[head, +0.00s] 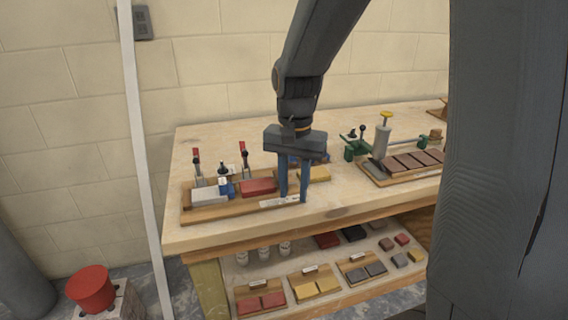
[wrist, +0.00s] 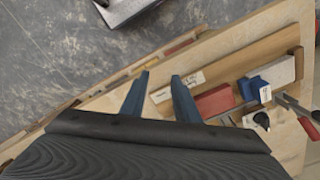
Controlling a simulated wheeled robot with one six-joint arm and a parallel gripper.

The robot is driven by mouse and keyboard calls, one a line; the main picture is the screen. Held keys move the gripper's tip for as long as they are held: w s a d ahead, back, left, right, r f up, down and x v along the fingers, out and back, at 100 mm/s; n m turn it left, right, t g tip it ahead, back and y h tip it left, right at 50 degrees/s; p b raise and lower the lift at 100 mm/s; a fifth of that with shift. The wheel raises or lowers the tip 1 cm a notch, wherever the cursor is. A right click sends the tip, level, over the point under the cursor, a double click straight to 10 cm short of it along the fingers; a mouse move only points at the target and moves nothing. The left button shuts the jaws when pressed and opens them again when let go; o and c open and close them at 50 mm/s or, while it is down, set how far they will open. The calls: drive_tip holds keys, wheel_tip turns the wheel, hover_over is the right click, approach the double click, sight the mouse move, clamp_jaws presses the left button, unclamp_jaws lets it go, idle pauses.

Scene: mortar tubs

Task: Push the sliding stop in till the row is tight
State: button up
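A shallow wooden tray (head: 205,214) on the left of the bench holds a pale grey block (head: 210,195), a blue piece (head: 226,188), a red block (head: 258,187) and a yellow block (head: 314,174). The blue piece (wrist: 255,89) and red block (wrist: 213,101) also show in the wrist view. I cannot tell for sure which part is the sliding stop. Another tray (head: 398,181) at the right holds a row of brown bricks (head: 414,160). My gripper (head: 293,199) points down over the left tray's front edge, right of the red block. Its blue fingers (wrist: 160,75) are apart, with nothing seen between them.
Red-handled clamps (head: 243,160) stand behind the left tray. A green clamp (head: 355,149) and a grey post with a yellow knob (head: 383,135) stand by the brown row. The lower shelf (head: 325,285) holds more blocks. The bench front between the trays is clear.

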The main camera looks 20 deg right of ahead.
drive_tip(key=w+r+m, duration=0.2)
drive_tip(key=w, duration=0.1)
drive_tip(key=w+r+m, duration=0.2)
drive_tip(key=w+m, duration=0.1)
drive_tip(key=w, duration=0.1)
drive_tip(key=w+r+m, duration=0.2)
drive_tip(key=w+m, duration=0.1)
drive_tip(key=w, duration=0.1)
drive_tip(key=shift+w+d+r+p, duration=0.1)
drive_tip(key=shift+w+d+p, duration=0.15)
drive_tip(key=shift+d+p, duration=0.1)
drive_tip(key=shift+w, duration=0.15)
wheel_tip(320, 180, down, 8)
drive_tip(key=shift+a+r+p, duration=0.1)
drive_tip(key=shift+r+p, duration=0.15)
drive_tip(key=shift+p, duration=0.2)
drive_tip(key=c, duration=0.7)
